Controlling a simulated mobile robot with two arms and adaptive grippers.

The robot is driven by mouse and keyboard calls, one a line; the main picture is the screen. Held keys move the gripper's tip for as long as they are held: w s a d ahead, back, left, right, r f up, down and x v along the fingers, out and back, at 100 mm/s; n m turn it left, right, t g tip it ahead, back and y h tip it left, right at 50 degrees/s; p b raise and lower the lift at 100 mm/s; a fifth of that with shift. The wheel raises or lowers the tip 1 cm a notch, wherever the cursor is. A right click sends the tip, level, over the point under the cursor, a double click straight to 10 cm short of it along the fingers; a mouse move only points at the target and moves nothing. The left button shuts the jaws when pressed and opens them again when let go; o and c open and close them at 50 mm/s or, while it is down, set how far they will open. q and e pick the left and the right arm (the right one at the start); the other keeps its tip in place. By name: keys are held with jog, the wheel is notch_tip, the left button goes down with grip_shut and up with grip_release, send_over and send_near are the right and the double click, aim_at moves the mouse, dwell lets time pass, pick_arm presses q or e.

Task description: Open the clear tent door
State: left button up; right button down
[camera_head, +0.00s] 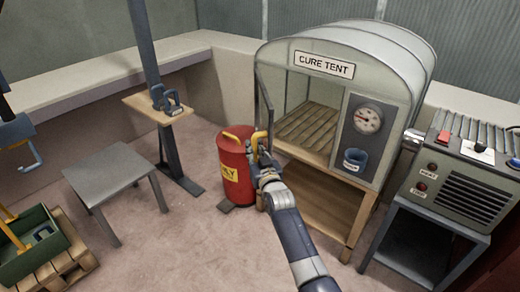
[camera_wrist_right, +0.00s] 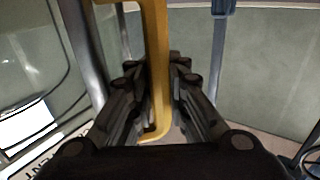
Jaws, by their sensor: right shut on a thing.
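The cure tent (camera_head: 400,52) stands at the centre right with its front facing me. Its clear door (camera_head: 264,105) is swung outward at the left of the opening and shows nearly edge-on in the head view. My right gripper (camera_head: 262,155) is shut on the yellow door handle (camera_head: 259,138). In the right wrist view the fingers (camera_wrist_right: 158,85) close on both sides of the yellow bar (camera_wrist_right: 155,50). Through the opening a slatted wooden floor (camera_head: 308,125) shows inside the tent. My left gripper is not in view.
A red bin (camera_head: 233,178) stands just left of the door, close to my right gripper. A grey stool (camera_head: 113,172) and a green crate (camera_head: 28,250) on a pallet are at the left. A control box (camera_head: 465,175) stands at the right. Floor is free in the middle foreground.

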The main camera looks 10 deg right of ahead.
jog(key=shift+a+f, duration=0.45)
jog(key=shift+a, duration=0.2)
jog(key=c, duration=1.8)
grip_release()
jog(key=shift+r, duration=0.3)
jog(key=s, duration=0.8)
jog(key=s+d, duration=0.1)
jog(key=s, duration=0.3)
